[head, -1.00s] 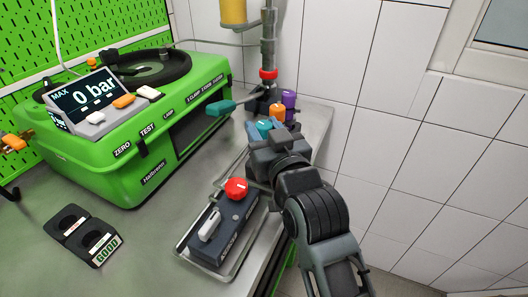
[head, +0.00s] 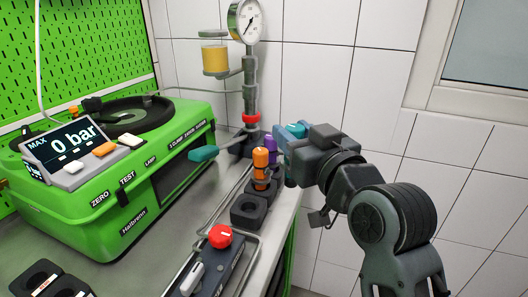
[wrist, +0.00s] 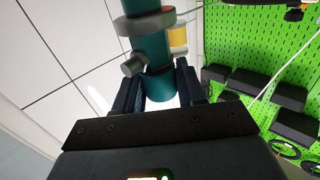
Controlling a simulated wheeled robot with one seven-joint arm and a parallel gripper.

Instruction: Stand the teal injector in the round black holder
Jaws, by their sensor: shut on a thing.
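My gripper (head: 288,148) is shut on the teal injector (head: 297,129), to the right of the orange and purple injectors. In the wrist view the teal injector (wrist: 154,55) stands between the two fingers, with a grey collar and a side stub; its far end is cut off by the frame. In the head view the gripper hides most of it. An empty black holder (head: 249,212) with a round opening stands on the bench, below and left of my gripper. The orange injector (head: 260,160) stands in a black holder behind it, with the purple injector (head: 269,144) farther back.
The green test bench (head: 135,190) with a teal lever (head: 203,154) is at left. A gauge column (head: 250,90) rises behind the injectors. A box with a red knob (head: 220,236) lies in front. More black holders (head: 38,278) are at lower left. The tiled wall is at right.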

